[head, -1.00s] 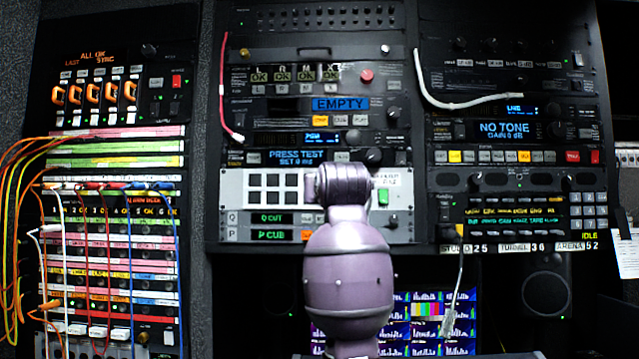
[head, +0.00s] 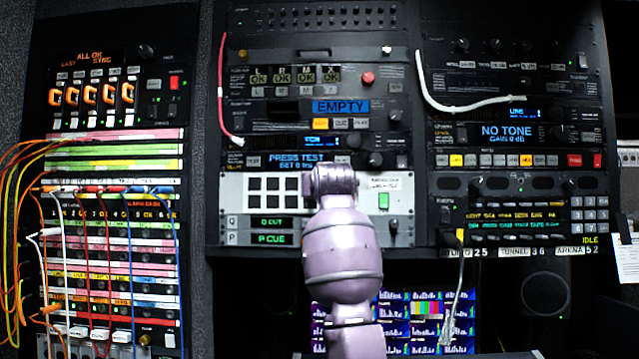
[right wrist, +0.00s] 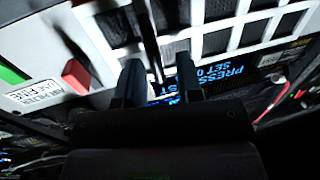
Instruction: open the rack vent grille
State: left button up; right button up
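The vent grille (head: 268,190) is a white panel section with a lattice of square openings over dark mesh, in the middle rack. Its lattice also fills the upper part of the right wrist view (right wrist: 225,22), seen upside down. It looks closed and flush. My right arm stands in front of its right part in the head view, hiding that gripper. In the right wrist view, my right gripper (right wrist: 163,84) has its two dark fingers apart at the lattice. A thin dark bar runs between them; I cannot tell whether they touch it. My left gripper is not in view.
Beside the grille are an air filter label (right wrist: 38,92), a red block (right wrist: 76,73) and a green switch (head: 383,201). The PRESS TEST display (head: 290,159) is directly above. Patch cables (head: 110,190) hang at left; a white cable (head: 462,105) hangs upper right.

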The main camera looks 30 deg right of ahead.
jog(key=shift+w+d, duration=0.1)
jog(key=shift+w, duration=0.15)
jog(key=shift+c, duration=0.4)
grip_shut()
